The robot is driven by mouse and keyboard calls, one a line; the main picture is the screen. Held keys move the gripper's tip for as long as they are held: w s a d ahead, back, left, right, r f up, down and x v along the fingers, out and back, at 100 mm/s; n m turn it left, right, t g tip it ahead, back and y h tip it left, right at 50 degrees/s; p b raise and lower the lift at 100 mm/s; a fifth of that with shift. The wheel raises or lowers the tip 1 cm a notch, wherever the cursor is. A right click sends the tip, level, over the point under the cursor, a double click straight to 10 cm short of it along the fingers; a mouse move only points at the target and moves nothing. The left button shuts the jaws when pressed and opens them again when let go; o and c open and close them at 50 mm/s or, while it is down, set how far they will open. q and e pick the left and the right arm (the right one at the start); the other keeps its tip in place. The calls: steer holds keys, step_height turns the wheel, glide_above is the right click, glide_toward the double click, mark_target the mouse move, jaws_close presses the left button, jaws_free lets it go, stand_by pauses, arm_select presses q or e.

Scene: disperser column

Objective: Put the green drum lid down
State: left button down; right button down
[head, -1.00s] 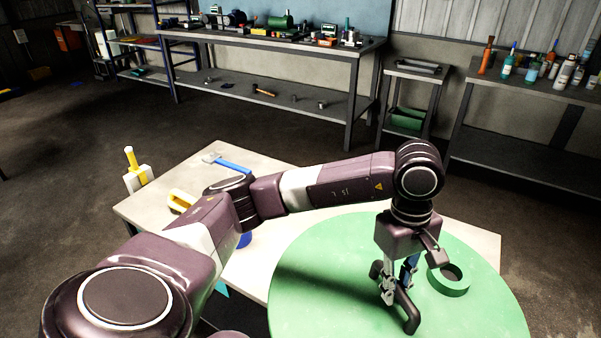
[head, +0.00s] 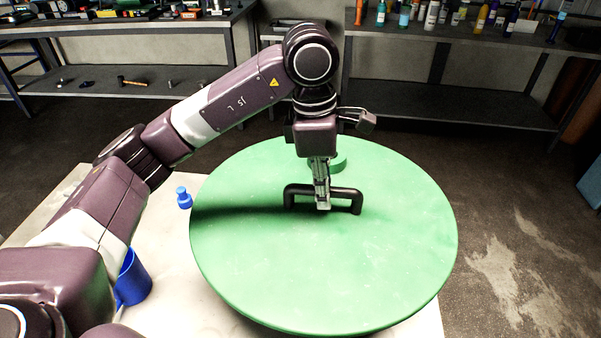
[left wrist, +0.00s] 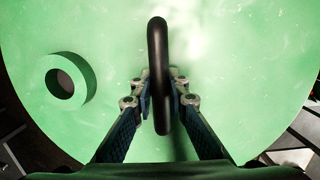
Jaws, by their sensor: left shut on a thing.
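The green drum lid (head: 390,245) is a large round disc with a black bar handle (head: 352,198) and a raised green ring (head: 340,162) on top. My left gripper (head: 323,205) is shut on the black handle, seen from above. In the left wrist view the fingers (left wrist: 160,105) close on both sides of the handle (left wrist: 157,45), and the lid (left wrist: 230,60) fills most of the picture. The lid overlaps the pale table in the head view; whether it touches the table or hangs above it I cannot tell. My right gripper is not in view.
The pale table (head: 180,290) shows to the left of and below the lid. A blue mug (head: 134,280) and a small blue bottle-like object (head: 184,197) stand on it. Shelves with bottles stand behind. Dark floor (head: 510,200) is open at the right.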

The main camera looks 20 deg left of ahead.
arm_select(q)
step_height(320, 180, down, 19)
steer(key=shift+r+p, duration=0.2)
steer(key=shift+p, duration=1.05)
steer(key=c, duration=2.2)
jaws_free()
steer(key=shift+a+f, duration=0.1)
steer(key=shift+f, duration=0.1)
steer(key=o, duration=0.3)
steer(key=shift+r, duration=0.15)
